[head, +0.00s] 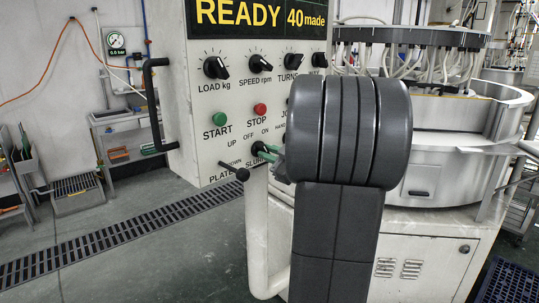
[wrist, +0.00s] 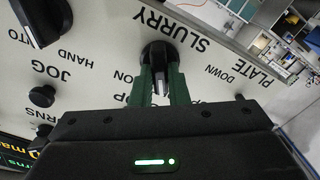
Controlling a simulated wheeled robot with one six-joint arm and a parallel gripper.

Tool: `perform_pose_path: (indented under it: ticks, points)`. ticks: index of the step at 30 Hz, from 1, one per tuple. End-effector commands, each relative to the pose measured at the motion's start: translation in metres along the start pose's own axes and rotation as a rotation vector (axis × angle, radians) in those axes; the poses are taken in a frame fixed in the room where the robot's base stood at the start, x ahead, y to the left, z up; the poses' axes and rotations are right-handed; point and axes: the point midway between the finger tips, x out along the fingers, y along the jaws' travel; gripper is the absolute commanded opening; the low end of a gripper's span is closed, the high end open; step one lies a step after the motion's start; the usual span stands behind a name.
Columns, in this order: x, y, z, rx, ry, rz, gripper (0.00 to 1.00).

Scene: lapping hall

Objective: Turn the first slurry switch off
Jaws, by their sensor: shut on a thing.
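The slurry switch is a black rotary knob on the pale control panel, labelled SLURRY, with OFF and ON above it in the head view. The slurry switch (wrist: 158,52) shows in the wrist view, where the picture is upside down. My gripper (wrist: 161,85) has its green fingers on either side of the knob's grip, shut on it. A white pointer line shows between the fingers; the OFF mark is hidden there, so I cannot tell the exact setting. In the head view my gripper (head: 269,154) reaches the panel, and my arm covers the panel's right part.
Green START (head: 219,119) and red STOP (head: 260,109) buttons sit above. A black plate lever (head: 243,174) sticks out at lower left. A black handle (head: 156,105) is on the panel's left edge. The display (head: 250,14) reads READY, 40 made. Floor at left is open.

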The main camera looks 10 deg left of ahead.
Motion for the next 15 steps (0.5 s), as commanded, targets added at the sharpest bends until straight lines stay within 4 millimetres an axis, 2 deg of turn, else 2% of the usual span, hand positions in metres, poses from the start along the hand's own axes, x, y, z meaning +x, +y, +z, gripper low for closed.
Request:
perform_pose_path:
  ticks: [5, 6, 8, 15]
  points:
    - [-0.0001, -0.0003, 0.0003, -0.001, -0.001, -0.001, 0.00]
    - [-0.0001, -0.0002, 0.0003, -0.001, -0.001, -0.001, 0.22]
    - [-0.0001, -0.0002, 0.0003, -0.001, -0.001, 0.000, 0.34]
    - [0.0000, -0.0001, 0.0002, 0.000, -0.001, 0.000, 0.36]
